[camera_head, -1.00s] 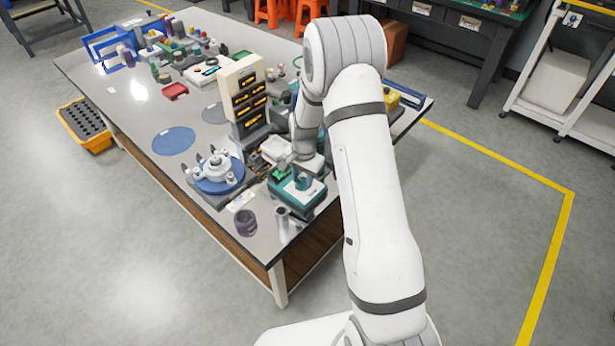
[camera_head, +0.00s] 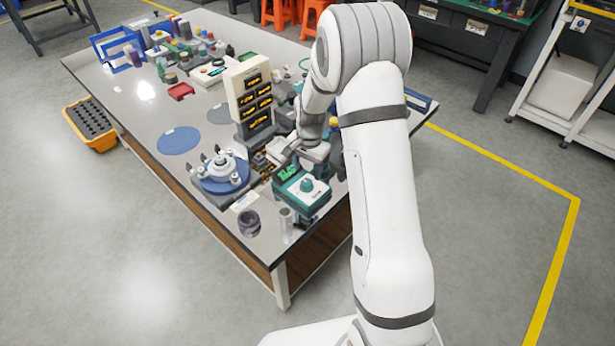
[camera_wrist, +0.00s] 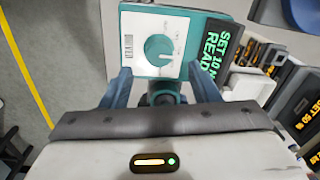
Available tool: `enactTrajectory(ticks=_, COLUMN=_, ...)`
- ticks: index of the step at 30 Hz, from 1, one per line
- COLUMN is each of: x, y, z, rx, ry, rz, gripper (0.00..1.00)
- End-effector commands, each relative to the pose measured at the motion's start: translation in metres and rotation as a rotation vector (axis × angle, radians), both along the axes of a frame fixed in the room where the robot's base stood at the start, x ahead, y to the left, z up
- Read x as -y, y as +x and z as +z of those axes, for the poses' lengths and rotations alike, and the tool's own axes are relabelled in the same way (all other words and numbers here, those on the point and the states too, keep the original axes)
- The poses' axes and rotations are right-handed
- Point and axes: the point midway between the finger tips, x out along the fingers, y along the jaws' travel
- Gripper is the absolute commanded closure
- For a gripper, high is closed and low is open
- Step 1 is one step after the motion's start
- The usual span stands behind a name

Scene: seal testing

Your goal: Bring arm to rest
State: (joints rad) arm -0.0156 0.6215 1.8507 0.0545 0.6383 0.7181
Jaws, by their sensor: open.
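My arm reaches over the workbench from the right in the head view. My gripper (camera_head: 280,153) is above the bench, just behind a teal and white tester (camera_head: 302,188). In the wrist view my gripper (camera_wrist: 160,82) has two grey-blue fingers spread apart. A dark teal round part (camera_wrist: 163,94) shows between the fingers. I cannot tell how far it is from them, and nothing looks gripped.
A beige tower with dark labelled panels (camera_head: 250,98) stands close left of my gripper. A round clamp fixture on a blue disc (camera_head: 222,172), a dark cup (camera_head: 248,222) and a clear cylinder (camera_head: 287,222) are nearby.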

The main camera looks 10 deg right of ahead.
Motion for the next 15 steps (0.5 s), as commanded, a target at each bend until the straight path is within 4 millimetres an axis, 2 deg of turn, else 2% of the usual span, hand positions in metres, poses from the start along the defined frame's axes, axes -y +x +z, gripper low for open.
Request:
enactTrajectory(ticks=6, x=0.001, y=0.000, z=0.023, rx=0.001, ry=0.000, rz=0.000, gripper=0.45)
enactTrajectory(ticks=15, x=0.001, y=0.000, z=0.026, rx=-0.001, ry=-0.001, rz=0.000, gripper=0.45)
